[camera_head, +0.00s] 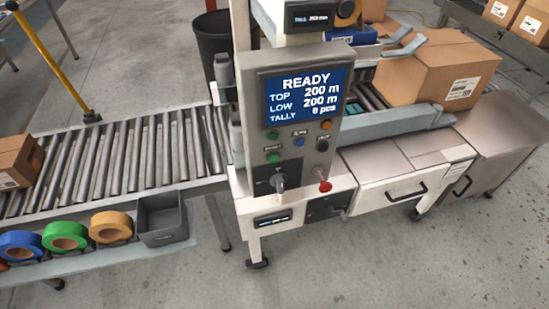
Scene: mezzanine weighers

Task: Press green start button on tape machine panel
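The tape machine's grey control panel (295,140) stands upright in the middle of the head view, facing me. Its screen (307,96) reads READY, TOP 200 m, LOW 200 m, TALLY 0 pcs. On the left below the screen are an upper green button (272,134) and a lower green button (273,157). A small label lies between them, too blurred to read surely, so I cannot tell which one is start. A blue button (298,141), an orange button (326,125) and a dark button (322,145) sit to the right. Neither gripper is in view.
A red knob (325,186) and a dark rotary switch (278,183) are low on the panel. A roller conveyor (140,155) runs left, with tape rolls (65,236) and a grey bin (162,219) along its front. A cardboard box (435,70) sits at the machine's right. Front floor is clear.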

